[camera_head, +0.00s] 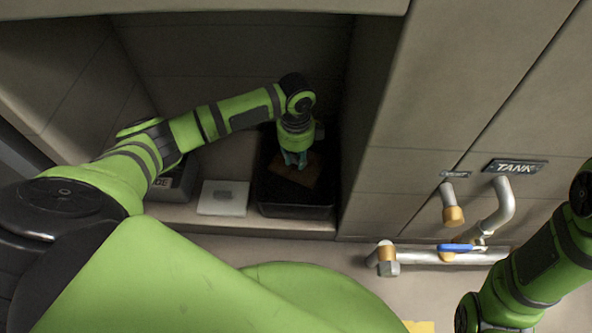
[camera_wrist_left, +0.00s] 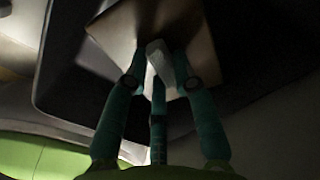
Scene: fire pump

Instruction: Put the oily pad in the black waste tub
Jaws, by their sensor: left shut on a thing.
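The oily pad (camera_head: 309,174) is a brown, roughly square piece inside the outline of the black waste tub (camera_head: 296,210), on the shelf of the recess. My left gripper (camera_head: 293,160) points down over the tub and is shut on the pad. In the left wrist view the gripper's teal fingers (camera_wrist_left: 158,75) close at the near edge of the pad (camera_wrist_left: 190,22), around a pale grey piece. The tub's dark inside (camera_wrist_left: 75,75) surrounds the pad there. Whether the pad touches the tub floor cannot be told. My right gripper is not in view.
A pale flat square (camera_head: 222,198) lies on the shelf left of the tub, with a grey labelled box (camera_head: 174,184) beyond it. A cabinet wall stands close on the tub's right. Pipes with a blue lever (camera_head: 462,248) and a TANK sign (camera_head: 515,166) are further right.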

